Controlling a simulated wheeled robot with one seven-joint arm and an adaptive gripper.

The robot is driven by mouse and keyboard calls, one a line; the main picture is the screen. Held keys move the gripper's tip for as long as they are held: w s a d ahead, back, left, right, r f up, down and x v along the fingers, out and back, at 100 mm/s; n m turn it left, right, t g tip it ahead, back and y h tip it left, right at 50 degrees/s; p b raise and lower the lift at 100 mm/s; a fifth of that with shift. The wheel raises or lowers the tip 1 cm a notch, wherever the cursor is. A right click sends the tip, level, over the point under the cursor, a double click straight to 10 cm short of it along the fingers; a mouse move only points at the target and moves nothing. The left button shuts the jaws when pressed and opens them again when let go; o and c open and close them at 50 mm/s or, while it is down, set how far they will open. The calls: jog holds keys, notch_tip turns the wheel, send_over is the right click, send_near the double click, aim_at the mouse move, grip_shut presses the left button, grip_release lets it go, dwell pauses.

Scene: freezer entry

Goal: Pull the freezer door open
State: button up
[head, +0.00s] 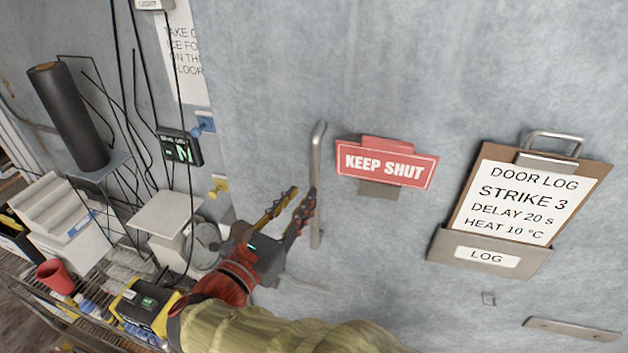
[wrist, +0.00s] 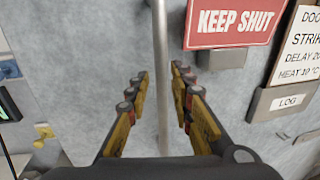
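The freezer door (head: 400,90) is a large grey panel that looks closed. A vertical metal bar handle (head: 316,170) is fixed to it, left of the red KEEP SHUT sign. My gripper (head: 293,198) is in front of the handle's lower half. In the wrist view, the handle (wrist: 160,70) runs upright between the two open fingers of my gripper (wrist: 159,85), with a gap on each side. The fingers are not closed on it. How far the fingertips reach past the bar is hard to tell.
The KEEP SHUT sign (head: 386,165) and a door log clipboard in a LOG holder (head: 488,256) are right of the handle. At left, a wire shelf (head: 60,315) carries boxes, a red cup (head: 54,276) and a yellow-black device (head: 143,308). Cables hang above it.

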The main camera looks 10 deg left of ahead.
aim_at(312, 185)
jog(key=p+x, duration=0.1)
jog(key=x, duration=0.5)
jog(key=shift+w+d, duration=0.2)
jog(key=shift+w, duration=0.15)
jog(key=shift+c, duration=0.8)
jog(key=c, duration=0.4)
grip_shut()
